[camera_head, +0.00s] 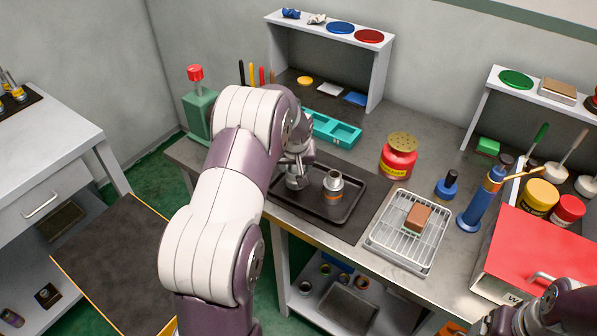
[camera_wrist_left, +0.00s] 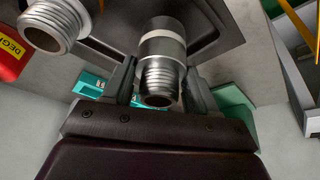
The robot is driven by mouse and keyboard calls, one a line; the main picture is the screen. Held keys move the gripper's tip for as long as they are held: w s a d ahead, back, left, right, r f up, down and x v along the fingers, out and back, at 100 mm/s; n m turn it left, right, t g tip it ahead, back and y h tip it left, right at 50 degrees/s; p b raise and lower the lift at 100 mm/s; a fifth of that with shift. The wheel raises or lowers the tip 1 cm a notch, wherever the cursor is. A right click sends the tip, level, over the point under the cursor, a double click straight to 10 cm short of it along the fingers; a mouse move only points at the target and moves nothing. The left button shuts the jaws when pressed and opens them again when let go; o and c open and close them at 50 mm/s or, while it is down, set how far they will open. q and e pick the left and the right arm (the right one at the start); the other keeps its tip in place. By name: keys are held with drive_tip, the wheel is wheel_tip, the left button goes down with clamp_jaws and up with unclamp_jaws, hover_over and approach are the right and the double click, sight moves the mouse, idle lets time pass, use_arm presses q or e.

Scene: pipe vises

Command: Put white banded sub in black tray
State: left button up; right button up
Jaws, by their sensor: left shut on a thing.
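The white banded sub (camera_wrist_left: 162,50) is a grey metal threaded piece with a pale band, between the fingers of my left gripper (camera_wrist_left: 157,92) in the left wrist view. My left gripper (camera_head: 297,172) is shut on it. In the head view the sub (camera_head: 296,183) is partly hidden by the gripper, over the left part of the black tray (camera_head: 345,215); I cannot tell whether it touches the tray floor. Another sub with an orange band (camera_head: 333,186) stands upright in the tray, to the right; its threaded end shows in the wrist view (camera_wrist_left: 55,28). Only part of my right arm shows, lower right.
A wire rack (camera_head: 388,243) with a brown block (camera_head: 418,217) is right of the tray. A red can (camera_head: 398,160) and a teal organizer (camera_head: 333,131) stand behind it. A green-and-red bottle (camera_head: 198,110) is at the left. A red-topped box (camera_head: 540,250) fills the right.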

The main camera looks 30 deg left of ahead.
use_arm(q)
drive_tip(key=shift+f, duration=1.3)
drive_tip(key=o, duration=1.2)
drive_tip(key=shift+o, duration=0.2)
drive_tip(key=shift+r, duration=0.5)
drive_tip(key=v, duration=1.1)
drive_tip(key=s+d+f+m+g+h, duration=0.1)
drive_tip(key=s+d+f+m, duration=0.1)
drive_tip(key=s+d, duration=0.5)
drive_tip(key=s+d+f+m+g+h, duration=0.1)
drive_tip(key=s+d+m, duration=0.3)
drive_tip(key=s, duration=1)
drive_tip(key=d+f+b, duration=0.1)
drive_tip(key=d, duration=0.2)
drive_tip(key=shift+d+g, duration=0.2)
drive_tip(key=shift+g, duration=0.1)
